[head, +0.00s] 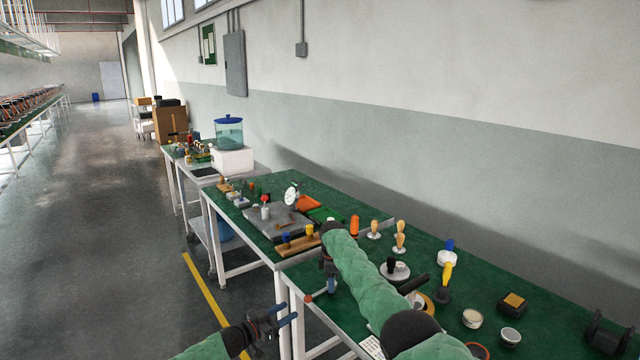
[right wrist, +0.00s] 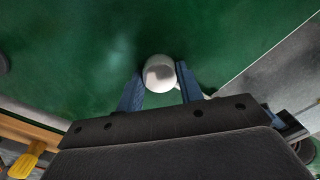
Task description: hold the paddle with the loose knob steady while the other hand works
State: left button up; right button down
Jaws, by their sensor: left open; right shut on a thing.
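My right gripper (head: 331,287) points down at the front edge of the green bench. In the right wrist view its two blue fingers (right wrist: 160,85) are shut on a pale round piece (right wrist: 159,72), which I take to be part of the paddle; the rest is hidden. A small reddish-brown knob (head: 309,298) shows just left of the fingertips in the head view; I cannot tell whether it is joined to the held piece. My left gripper (head: 285,314) is open and empty, lower down, in front of the bench edge and apart from the knob.
A grey plate (head: 280,222) and a wooden rack (head: 299,246) stand beyond my right arm. Wooden-handled tampers (head: 400,233), a yellow-handled tool (head: 446,275) and round tins (head: 472,319) stand to its right. The floor (head: 130,250) left of the bench is clear.

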aim_at(305, 301)
pick_arm(q)
jog(key=shift+x, duration=4.8)
jog(key=shift+c, duration=0.2)
jog(key=c, duration=0.6)
jog(key=o, duration=0.7)
jog(key=shift+o, duration=0.4)
jog(key=o, duration=0.4)
jog(key=shift+a, duration=0.1)
jog(key=v, duration=1.2)
